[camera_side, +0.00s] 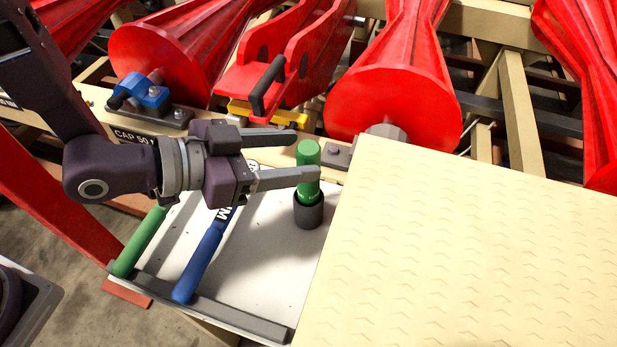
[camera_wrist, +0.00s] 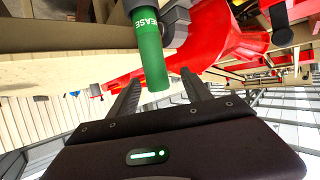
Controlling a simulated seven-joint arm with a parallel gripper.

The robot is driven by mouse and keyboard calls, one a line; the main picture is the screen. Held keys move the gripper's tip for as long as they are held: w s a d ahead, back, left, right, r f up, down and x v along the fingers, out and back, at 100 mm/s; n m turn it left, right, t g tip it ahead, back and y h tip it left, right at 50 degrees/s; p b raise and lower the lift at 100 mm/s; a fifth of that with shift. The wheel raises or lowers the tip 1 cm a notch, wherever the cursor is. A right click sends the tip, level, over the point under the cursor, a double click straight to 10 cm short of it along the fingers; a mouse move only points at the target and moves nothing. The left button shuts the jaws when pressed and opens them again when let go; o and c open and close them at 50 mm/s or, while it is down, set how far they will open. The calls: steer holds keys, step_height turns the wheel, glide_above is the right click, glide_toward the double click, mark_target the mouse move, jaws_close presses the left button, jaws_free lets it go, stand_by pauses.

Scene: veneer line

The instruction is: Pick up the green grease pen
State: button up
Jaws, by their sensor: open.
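The green grease pen (camera_side: 307,153) stands upright in a dark grey cup (camera_side: 308,213) beside the pale sheet. In the wrist view the pen (camera_wrist: 152,55) shows white lettering ending in "EASE", and its free end points towards my gripper. My gripper (camera_side: 306,154) reaches in from the left, its fingers open and level near the pen's top. The nearer finger crosses in front of the pen in the side view. In the wrist view the fingertips (camera_wrist: 160,82) lie on either side of the pen's end. I see no clear contact; the exact depth is hard to tell.
A white tray (camera_side: 262,255) holds a lying green stick (camera_side: 140,243) and a blue stick (camera_side: 203,262). A pale patterned sheet (camera_side: 480,250) fills the right. Red rollers (camera_side: 393,95), a blue clamp (camera_side: 146,90) and a black-handled red lever (camera_side: 268,85) stand behind.

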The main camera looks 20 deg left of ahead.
steer(key=x, duration=0.6)
steer(key=shift+s+d, duration=0.15)
steer(key=shift+s, duration=0.1)
jaws_close()
stand_by(1.0)
